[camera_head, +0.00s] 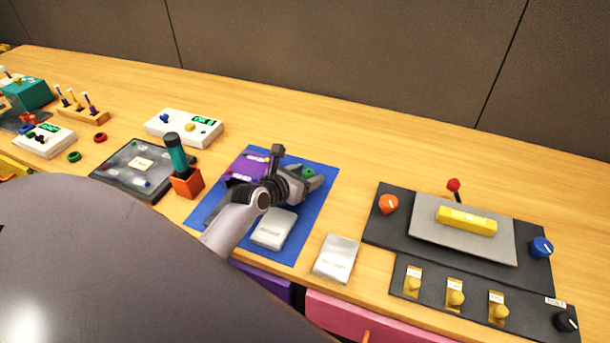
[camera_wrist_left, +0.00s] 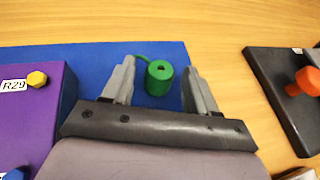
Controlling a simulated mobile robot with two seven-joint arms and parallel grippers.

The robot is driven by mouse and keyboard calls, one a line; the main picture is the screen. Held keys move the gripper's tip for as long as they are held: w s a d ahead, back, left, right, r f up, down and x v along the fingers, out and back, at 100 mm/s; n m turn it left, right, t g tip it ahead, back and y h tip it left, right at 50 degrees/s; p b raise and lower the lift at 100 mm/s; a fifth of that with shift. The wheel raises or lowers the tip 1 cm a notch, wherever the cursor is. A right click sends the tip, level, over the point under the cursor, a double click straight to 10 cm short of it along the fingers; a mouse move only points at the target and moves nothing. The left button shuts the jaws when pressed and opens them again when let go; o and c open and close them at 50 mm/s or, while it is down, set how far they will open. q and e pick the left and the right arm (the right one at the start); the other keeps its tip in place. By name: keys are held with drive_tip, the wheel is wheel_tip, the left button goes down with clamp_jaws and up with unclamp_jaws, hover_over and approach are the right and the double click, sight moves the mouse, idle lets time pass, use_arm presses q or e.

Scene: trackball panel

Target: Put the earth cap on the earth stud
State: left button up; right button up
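A green cylinder with a dark hole in its top and a short green tail, which looks like the earth cap (camera_wrist_left: 159,78), sits on the blue mat (camera_wrist_left: 75,55). In the head view the green cap (camera_head: 308,172) shows at the tips of my left gripper (camera_head: 311,180). In the left wrist view my left gripper (camera_wrist_left: 159,72) is open, with one grey finger on each side of the cap and gaps between. A purple box (camera_wrist_left: 40,110) with yellow and blue knobs stands left of the gripper. I cannot make out which part is the earth stud. My right gripper is not in view.
Two pale blocks (camera_head: 274,229) (camera_head: 336,258) lie at the front. A dark panel (camera_head: 385,230) with orange and blue knobs stands to the right. A green-handled stick on an orange base (camera_head: 186,182) stands left of the mat. The table behind the mat is clear.

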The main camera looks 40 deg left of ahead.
use_arm(q)
drive_tip(key=shift+r, duration=0.25)
wheel_tip(320, 180, up, 4)
hover_over(276, 209)
drive_tip(key=shift+r+p, duration=0.2)
drive_tip(key=shift+p, duration=0.1)
idle(0.5)
